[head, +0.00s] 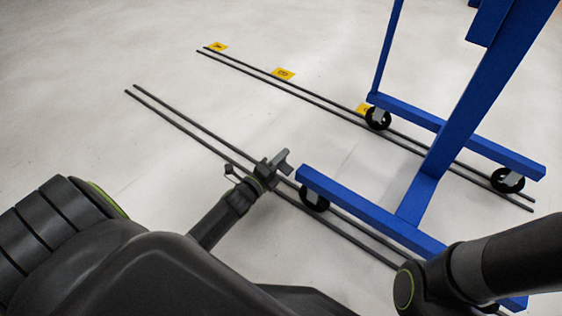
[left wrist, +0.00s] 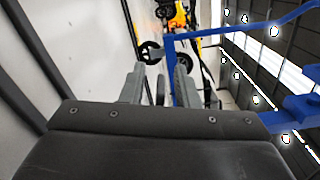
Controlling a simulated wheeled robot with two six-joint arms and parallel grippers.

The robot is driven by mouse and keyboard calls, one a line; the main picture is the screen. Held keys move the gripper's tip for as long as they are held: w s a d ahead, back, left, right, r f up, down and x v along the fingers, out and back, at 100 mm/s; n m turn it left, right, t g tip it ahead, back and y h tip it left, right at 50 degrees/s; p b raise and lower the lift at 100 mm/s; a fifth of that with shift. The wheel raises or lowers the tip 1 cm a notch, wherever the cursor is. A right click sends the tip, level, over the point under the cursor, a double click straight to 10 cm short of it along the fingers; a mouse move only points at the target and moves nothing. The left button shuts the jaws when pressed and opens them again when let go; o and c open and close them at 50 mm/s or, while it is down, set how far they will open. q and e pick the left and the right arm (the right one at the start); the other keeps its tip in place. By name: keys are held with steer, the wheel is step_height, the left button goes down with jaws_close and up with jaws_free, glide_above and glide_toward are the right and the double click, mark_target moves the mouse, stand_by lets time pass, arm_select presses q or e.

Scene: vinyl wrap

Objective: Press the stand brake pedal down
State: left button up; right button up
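The blue wheeled stand (head: 432,180) stands on the right in the head view. Its near foot ends in a dark caster wheel (head: 314,199), which is partly hidden by the blue beam. I cannot make out a separate brake pedal. My left gripper (head: 279,161) is low over the floor rails, just left of this beam end, and looks apart from it. In the left wrist view the fingers of my left gripper (left wrist: 160,72) are apart with nothing held. A caster wheel (left wrist: 150,52) shows beyond the fingertips beside the stand's blue frame (left wrist: 182,36). My right gripper is out of view.
Two pairs of dark rails run diagonally across the floor: a near pair (head: 180,122) and a far pair (head: 250,71). Yellow floor markers (head: 283,73) lie along the far pair. Far casters (head: 377,118) stand by that pair. The pale floor (head: 90,60) at left is clear.

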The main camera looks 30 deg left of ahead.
mark_target(281, 165)
arm_select(q)
steer(key=shift+w, duration=0.2)
jaws_close()
steer(key=shift+f, duration=0.1)
steer(key=shift+a+f+n+p, duration=0.1)
steer(key=shift+f+n+p, duration=0.2)
steer(key=shift+n, duration=0.5)
steer(key=shift+f+n+p, duration=0.15)
steer(key=shift+f+n, duration=0.15)
steer(key=shift+n, duration=0.5)
steer(key=shift+f+n+p, duration=0.2)
steer(key=shift+f+n, duration=0.2)
steer(key=shift+n, duration=0.35)
steer(key=shift+f+n+p, duration=0.15)
steer(key=shift+f+n, duration=0.2)
steer(key=shift+n, duration=0.4)
jaws_free()
